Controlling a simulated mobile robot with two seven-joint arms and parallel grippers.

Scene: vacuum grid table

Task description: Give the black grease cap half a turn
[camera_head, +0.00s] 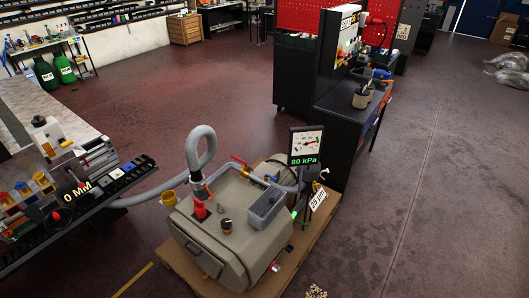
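A small black round cap (226,224) stands on the top of a grey-beige machine (232,262) in the lower middle of the head view. It looks like the black grease cap, but it is too small to make out its marks or which way it is turned. A red knob or handle (200,210) stands just left of it, and a grey open tray (266,207) lies to its right. Neither of my grippers shows in the head view, so nothing is seen touching the cap.
A thick grey hose (194,150) loops up behind the red knob. A gauge display (305,146) reading 80 kPa stands at the machine's back right. A dark workbench (345,112) stands behind; open floor lies right.

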